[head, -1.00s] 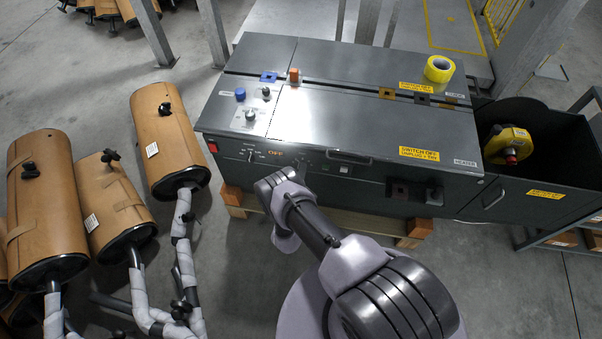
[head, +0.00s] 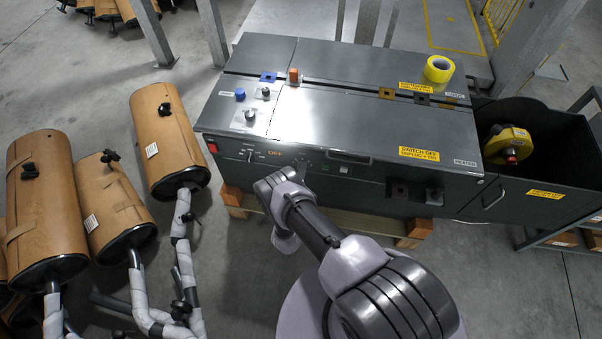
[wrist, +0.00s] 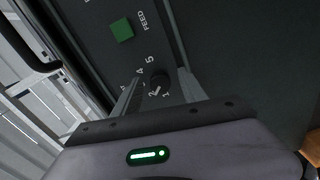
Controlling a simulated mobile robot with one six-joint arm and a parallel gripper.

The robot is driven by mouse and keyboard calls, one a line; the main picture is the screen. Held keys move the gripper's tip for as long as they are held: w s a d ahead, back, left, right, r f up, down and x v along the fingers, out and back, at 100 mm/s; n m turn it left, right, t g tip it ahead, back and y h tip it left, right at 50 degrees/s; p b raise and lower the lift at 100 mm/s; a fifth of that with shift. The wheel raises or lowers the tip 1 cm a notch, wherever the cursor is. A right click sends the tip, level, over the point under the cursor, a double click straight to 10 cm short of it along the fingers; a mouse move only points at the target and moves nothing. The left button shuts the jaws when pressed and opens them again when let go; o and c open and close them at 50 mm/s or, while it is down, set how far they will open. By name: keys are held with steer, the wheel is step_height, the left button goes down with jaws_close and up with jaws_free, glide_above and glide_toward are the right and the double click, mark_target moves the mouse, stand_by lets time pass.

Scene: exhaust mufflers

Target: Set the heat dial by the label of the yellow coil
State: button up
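A black dial knob (wrist: 160,80) sits on the dark panel in the wrist view, with numerals 1 to 5 around part of it. I cannot tell its setting for sure. My gripper (wrist: 160,75) has its two fingers apart, one on each side of the knob; I cannot tell whether they touch it. A yellow coil (head: 438,69) lies on the machine's top at the back right. I cannot read a label on it.
The dark machine (head: 380,120) has an orange OFF display (head: 275,153), another front knob (head: 250,156) and a green FEED button (wrist: 122,30). A yellow reel (head: 508,145) sits in the bin at right.

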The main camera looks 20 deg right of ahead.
steer(key=p+v, duration=0.1)
steer(key=v, duration=1.6)
steer(key=shift+s+p, duration=0.25)
steer(key=shift+p, duration=0.15)
steer(key=shift+a, duration=0.1)
